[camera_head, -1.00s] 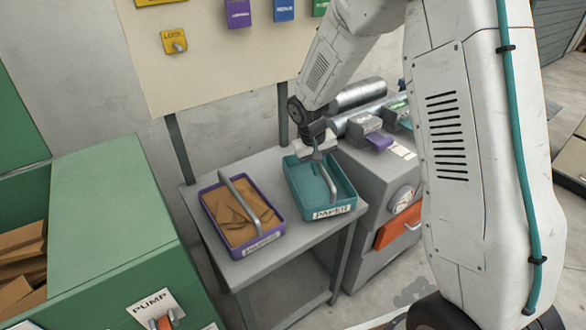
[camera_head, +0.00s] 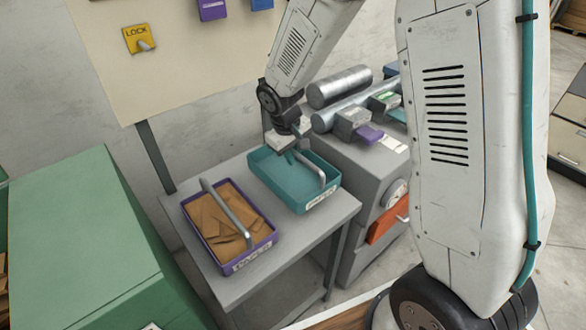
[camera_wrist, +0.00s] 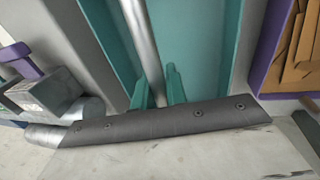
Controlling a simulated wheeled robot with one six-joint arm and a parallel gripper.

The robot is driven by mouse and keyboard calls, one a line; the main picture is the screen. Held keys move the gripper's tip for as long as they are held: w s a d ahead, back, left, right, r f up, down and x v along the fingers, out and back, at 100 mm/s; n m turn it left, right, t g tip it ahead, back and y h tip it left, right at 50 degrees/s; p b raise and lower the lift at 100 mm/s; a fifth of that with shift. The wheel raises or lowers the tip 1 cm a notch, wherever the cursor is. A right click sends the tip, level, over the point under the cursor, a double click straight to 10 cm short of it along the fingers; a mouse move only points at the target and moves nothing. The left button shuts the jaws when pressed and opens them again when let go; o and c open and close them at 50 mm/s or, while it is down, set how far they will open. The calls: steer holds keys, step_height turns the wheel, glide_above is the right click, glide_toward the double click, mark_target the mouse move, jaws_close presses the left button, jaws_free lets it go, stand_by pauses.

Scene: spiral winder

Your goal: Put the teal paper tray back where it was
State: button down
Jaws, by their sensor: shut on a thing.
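The teal paper tray (camera_head: 276,185) is on the right part of the grey table, and it looks empty. Its label faces the front. A silver bar handle (camera_head: 317,165) arches over it. My gripper (camera_head: 288,150) is at the tray's rear part, shut on the handle. In the wrist view, the teal fingers (camera_wrist: 160,90) sit on both sides of the silver handle, with the teal tray floor (camera_wrist: 208,60) beneath. I cannot tell whether the tray rests fully on the table or is slightly raised.
A purple tray (camera_head: 245,262) of brown pieces stands left of the teal tray on the grey table (camera_head: 345,205). A grey machine (camera_head: 350,180) with metal rolls is close on the right. A green cabinet (camera_head: 90,230) is at the left. A yellow LOCK box (camera_head: 138,40) hangs behind.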

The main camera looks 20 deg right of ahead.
mark_target(295, 175)
steer(key=x, duration=0.4)
steer(key=shift+s+a+f, duration=0.15)
steer(key=shift+a, duration=0.2)
steer(key=c, duration=1.4)
jaws_free()
steer(key=shift+f, duration=0.1)
